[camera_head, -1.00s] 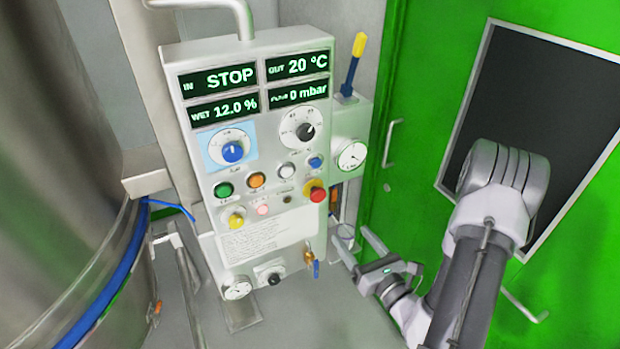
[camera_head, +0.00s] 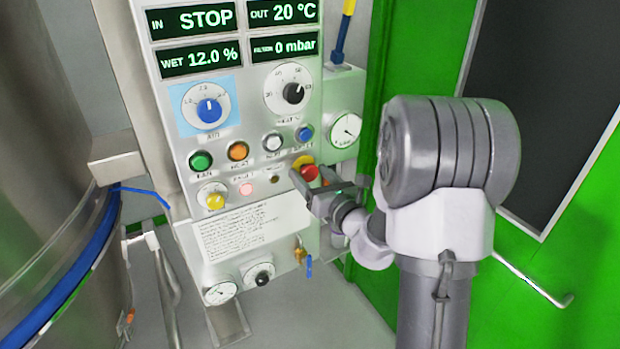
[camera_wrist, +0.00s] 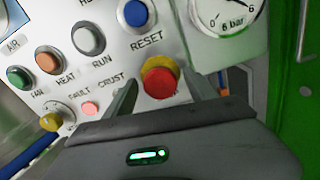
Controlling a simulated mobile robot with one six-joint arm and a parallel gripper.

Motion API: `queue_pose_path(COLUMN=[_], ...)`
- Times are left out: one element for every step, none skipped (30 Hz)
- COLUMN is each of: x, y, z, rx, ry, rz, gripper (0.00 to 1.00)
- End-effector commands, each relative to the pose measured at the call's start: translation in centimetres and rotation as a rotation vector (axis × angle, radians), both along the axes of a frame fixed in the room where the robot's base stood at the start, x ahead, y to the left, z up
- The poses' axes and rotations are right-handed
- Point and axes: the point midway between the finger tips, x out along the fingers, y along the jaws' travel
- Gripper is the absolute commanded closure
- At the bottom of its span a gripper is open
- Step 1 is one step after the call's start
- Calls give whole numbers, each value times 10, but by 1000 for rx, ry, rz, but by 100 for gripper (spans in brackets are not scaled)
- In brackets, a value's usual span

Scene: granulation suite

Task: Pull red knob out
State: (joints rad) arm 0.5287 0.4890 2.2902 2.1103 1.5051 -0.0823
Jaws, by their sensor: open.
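The red knob (camera_head: 310,173) sits on a yellow collar at the right side of the control panel (camera_head: 255,215). In the wrist view the red knob (camera_wrist: 159,83) shows between the two fingers, close ahead of my gripper (camera_wrist: 165,95). My gripper (camera_head: 312,187) is open, one finger to each side of the knob. I cannot tell whether either finger touches it. In the head view my gripper partly covers the knob's lower edge.
A blue RESET button (camera_wrist: 136,13) is just above the knob. A pressure gauge (camera_head: 346,129) is to the right. Green, orange and white buttons (camera_head: 272,142) lie left. A small tap with a blue lever (camera_head: 308,266) hangs below. A steel vessel (camera_head: 50,150) stands far left.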

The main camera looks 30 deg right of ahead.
Motion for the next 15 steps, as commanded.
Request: queue_pose_path(x=[3,4,6,6,7,7,7,7,7,7,7,6,6,6,6], y=[1,1,0,0,0,0,0,0,0,0,0,0,0,0,0], z=[-1,-1,0,0,0,0,0,0,0,0,-1,-1,-1,-1,-1], rx=[0,0,0,0,1,1,1,1,1,1,0,0,0,0,0], ry=[1,0,0,0,0,0,0,0,0,0,0,0,0,0,0], rz=[0,0,0,0,0,0,0,0,0,0,0,0,0,0,0], gripper=[35,35,35,35,35,35,35,35,35,35,37,45,51,57,65])
